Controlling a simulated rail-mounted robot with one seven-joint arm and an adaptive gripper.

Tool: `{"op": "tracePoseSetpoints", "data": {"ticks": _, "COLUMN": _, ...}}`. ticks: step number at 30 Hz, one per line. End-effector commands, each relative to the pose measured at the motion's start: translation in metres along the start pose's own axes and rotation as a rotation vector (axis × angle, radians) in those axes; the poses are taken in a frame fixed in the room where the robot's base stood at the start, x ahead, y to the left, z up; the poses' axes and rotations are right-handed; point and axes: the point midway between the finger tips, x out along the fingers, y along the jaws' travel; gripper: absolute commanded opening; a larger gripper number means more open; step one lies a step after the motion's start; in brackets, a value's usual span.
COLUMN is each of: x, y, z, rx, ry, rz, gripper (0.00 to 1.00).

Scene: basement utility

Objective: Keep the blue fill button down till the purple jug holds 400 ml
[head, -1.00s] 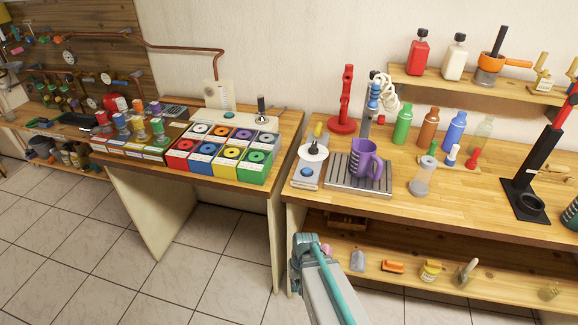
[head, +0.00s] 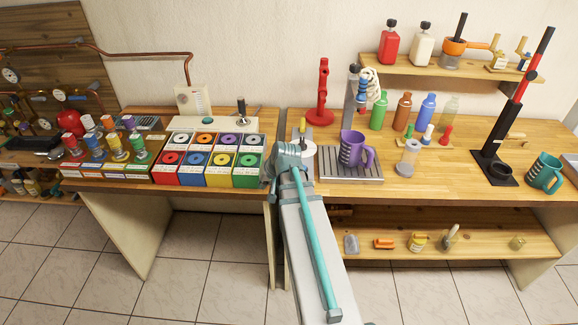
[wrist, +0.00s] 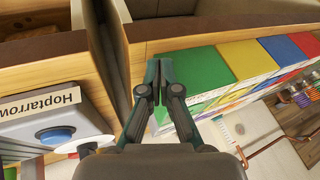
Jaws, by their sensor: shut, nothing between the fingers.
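The purple jug (head: 361,157) stands upright on the ribbed drip tray (head: 352,180), below the blue-and-grey tap (head: 353,88). Its fill level cannot be read. The blue fill button (wrist: 57,136) sits on a grey dispenser box (wrist: 30,122) labelled "Hoptarrow" in the wrist view. In the head view my arm hides the button. My gripper (wrist: 157,82) is shut and empty, apart from the button, which lies to its lower left in the wrist view. In the head view my gripper (head: 287,157) is at the bench's front left corner, left of the jug.
Colored boxes (head: 192,160) fill the left table, close beside my gripper. A narrow gap parts the two tables. A teal mug (head: 543,173) is at far right.

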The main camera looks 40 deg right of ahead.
Motion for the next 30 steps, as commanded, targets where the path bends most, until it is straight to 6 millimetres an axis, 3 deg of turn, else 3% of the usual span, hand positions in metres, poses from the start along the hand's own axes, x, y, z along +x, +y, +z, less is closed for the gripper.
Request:
{"op": "tracePoseSetpoints", "data": {"ticks": 9, "x": -0.070, "y": 0.051, "z": -0.072, "rx": 0.140, "ry": 0.173, "rz": -0.049, "gripper": 0.00}}
{"op": "tracePoseSetpoints", "data": {"ticks": 15, "x": -0.112, "y": 0.080, "z": -0.104, "rx": 0.205, "ry": 0.267, "rz": -0.073, "gripper": 0.00}}
{"op": "tracePoseSetpoints", "data": {"ticks": 21, "x": -0.132, "y": 0.092, "z": -0.116, "rx": 0.232, "ry": 0.307, "rz": -0.084, "gripper": 0.00}}
{"op": "tracePoseSetpoints", "data": {"ticks": 30, "x": -0.134, "y": 0.093, "z": -0.117, "rx": 0.235, "ry": 0.312, "rz": -0.085, "gripper": 0.00}}
